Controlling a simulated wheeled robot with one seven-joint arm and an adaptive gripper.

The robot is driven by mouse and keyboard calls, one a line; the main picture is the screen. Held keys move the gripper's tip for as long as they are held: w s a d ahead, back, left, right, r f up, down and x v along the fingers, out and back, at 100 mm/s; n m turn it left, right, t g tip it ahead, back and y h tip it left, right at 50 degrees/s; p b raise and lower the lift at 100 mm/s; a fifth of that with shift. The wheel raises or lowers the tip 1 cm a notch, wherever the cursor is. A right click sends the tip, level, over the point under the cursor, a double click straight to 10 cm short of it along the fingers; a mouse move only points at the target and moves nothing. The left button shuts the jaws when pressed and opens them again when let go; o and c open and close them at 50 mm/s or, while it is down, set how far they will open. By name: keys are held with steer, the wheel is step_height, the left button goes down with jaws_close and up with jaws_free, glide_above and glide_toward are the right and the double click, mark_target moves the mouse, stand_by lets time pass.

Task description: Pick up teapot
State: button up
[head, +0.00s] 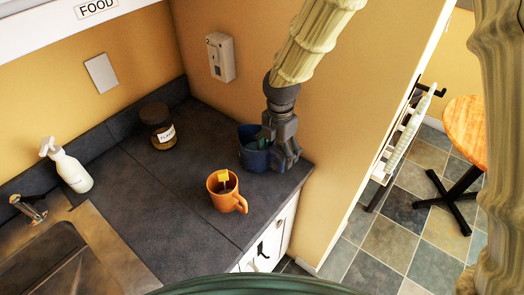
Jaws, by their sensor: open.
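No thing is clearly recognisable as a teapot. A dark blue round vessel (250,160) stands on the dark counter near its right end, by the wall. It has something dark green at its top, and its right side is hidden by my gripper. My gripper (279,163) points down at the vessel's right side, with its jaws open. I cannot tell whether a finger touches the vessel or whether it has a spout or handle. An orange mug (219,197) with a yellow tag stands in front of the vessel, its handle towards the lower right.
A dark lidded jar (157,121) stands at the back of the counter (150,205). A white spray bottle (72,172) stands by the sink (55,255) at left. Walls close off the back and right. A round wooden stool (468,125) is beyond the right wall.

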steer(key=shift+f, duration=1.15)
jaws_close()
steer(key=shift+r, duration=0.1)
